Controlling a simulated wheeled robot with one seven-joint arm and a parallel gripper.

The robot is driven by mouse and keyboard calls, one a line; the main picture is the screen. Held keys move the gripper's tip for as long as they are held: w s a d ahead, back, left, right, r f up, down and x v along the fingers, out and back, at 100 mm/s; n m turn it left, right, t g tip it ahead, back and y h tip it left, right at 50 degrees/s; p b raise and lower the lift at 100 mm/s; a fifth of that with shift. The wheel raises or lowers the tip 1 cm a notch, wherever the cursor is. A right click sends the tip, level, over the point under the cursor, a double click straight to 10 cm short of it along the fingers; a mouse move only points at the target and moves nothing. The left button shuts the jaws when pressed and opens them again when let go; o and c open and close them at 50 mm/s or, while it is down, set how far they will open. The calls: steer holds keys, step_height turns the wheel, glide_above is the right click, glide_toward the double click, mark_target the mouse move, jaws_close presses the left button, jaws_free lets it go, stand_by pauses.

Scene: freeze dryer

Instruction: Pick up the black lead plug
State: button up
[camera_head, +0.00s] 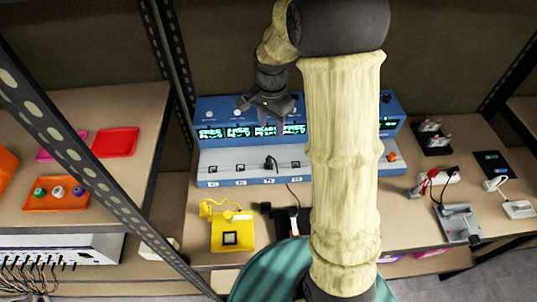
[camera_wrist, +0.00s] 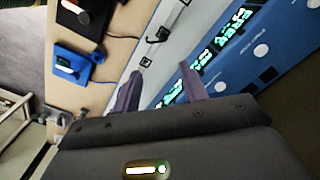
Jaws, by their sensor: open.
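A black lead plug (camera_head: 270,163) stands on the pale sloping front of the blue panel unit (camera_head: 225,181), among a row of small sockets. It also shows in the wrist view (camera_wrist: 159,35) with its thin black cable, beyond my fingertips. My gripper (camera_head: 263,115) is open and empty in front of the lit green displays, above and slightly left of the plug in the head view. In the wrist view its two fingers (camera_wrist: 158,80) are spread apart, with nothing between them. The gripper is apart from the plug.
A yellow corded device (camera_head: 232,232) and a black device (camera_head: 293,222) lie on the bench in front. A blue device (camera_wrist: 72,64) shows in the wrist view. My arm hides the panel's middle right. A grey device (camera_head: 460,223) and red leads are at right; a shelf upright stands left.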

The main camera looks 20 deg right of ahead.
steer(key=shift+f, duration=0.1)
glide_above(269, 159)
steer(key=f, duration=1.1)
steer(key=shift+s+d+f+p, duration=0.2)
steer(key=shift+s+p, duration=0.1)
steer(key=shift+p, duration=0.05)
steer(key=shift+f, duration=0.35)
steer(key=shift+w+a+f+p, duration=0.15)
steer(key=shift+f+p, duration=0.15)
steer(key=shift+f, duration=1)
steer(key=shift+w+a+f+p, duration=0.15)
steer(key=shift+f+p, duration=0.15)
steer(key=shift+f, duration=1)
steer(key=shift+w, duration=0.1)
steer(key=shift+d, duration=0.1)
steer(key=shift+c, duration=1.3)
jaws_close()
